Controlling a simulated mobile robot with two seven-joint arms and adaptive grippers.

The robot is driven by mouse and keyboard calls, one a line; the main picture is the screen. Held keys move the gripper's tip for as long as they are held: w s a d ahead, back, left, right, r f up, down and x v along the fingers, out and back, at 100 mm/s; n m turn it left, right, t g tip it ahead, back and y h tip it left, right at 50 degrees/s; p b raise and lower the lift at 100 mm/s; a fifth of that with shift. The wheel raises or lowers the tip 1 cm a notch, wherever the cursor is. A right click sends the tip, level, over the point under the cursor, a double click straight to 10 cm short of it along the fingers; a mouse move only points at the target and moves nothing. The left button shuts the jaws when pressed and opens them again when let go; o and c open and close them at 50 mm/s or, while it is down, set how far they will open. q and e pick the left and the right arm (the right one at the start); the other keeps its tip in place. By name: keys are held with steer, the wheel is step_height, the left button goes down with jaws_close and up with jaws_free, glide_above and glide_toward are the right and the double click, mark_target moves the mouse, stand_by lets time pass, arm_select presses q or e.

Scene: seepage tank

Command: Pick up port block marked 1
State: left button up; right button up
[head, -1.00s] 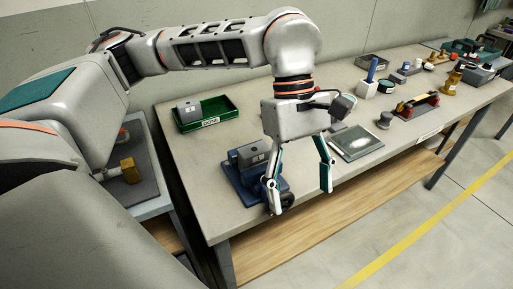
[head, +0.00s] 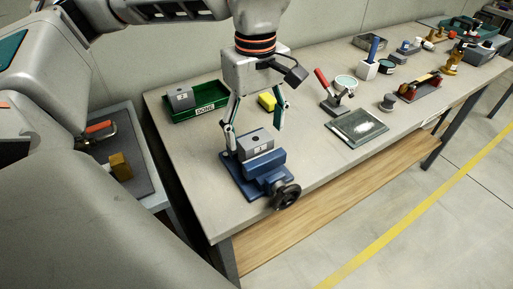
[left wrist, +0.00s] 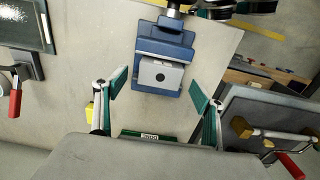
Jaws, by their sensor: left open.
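A grey port block (head: 256,143) sits in the jaws of a blue vise (head: 240,183) near the bench's front left corner. A small pale mark shows on its face, too small to read. My left gripper (head: 255,130) is open above and around the block, fingers pointing down. In the left wrist view, the block (left wrist: 160,76) lies in the gap between the open fingers (left wrist: 159,88), with space on both sides. Another grey block (head: 181,97) sits in a green tray labelled DONE (head: 206,111); its mark is unreadable. My right gripper is not in view.
A yellow block (head: 267,101) lies behind the gripper. A red-handled clamp (head: 332,95) and a flat glassy plate (head: 357,127) stand to the right. The vise handwheel (head: 286,195) juts over the front edge. Bare bench lies between vise and plate.

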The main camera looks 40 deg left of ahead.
mark_target(256, 139)
arm_select(q)
step_height(256, 139, down, 3)
steer(key=shift+f, duration=0.2)
steer(key=shift+r, duration=0.1)
steer(key=c, duration=1.3)
steer(key=shift+c, duration=0.2)
